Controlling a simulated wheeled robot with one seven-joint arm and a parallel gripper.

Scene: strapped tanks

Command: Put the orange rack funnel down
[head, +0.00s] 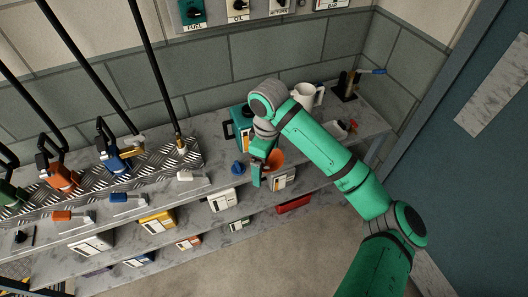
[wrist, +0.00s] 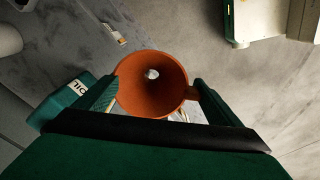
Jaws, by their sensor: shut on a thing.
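My gripper (head: 265,168) reaches down over the front of the upper shelf in the head view. It is shut on an orange funnel (head: 275,160), which is partly hidden behind my gripper there. In the wrist view the funnel (wrist: 153,84) sits between the two green fingers, its wide mouth facing the camera and its small spout hole showing in the middle. I cannot tell from these frames whether the funnel touches the shelf.
A blue funnel (head: 239,168) stands left of my gripper on the marble shelf (head: 216,152). A teal can (head: 236,133) is close behind. A white jug (head: 307,96) stands farther back. Boxes fill the lower shelf, including a white one (head: 284,179) just below my gripper.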

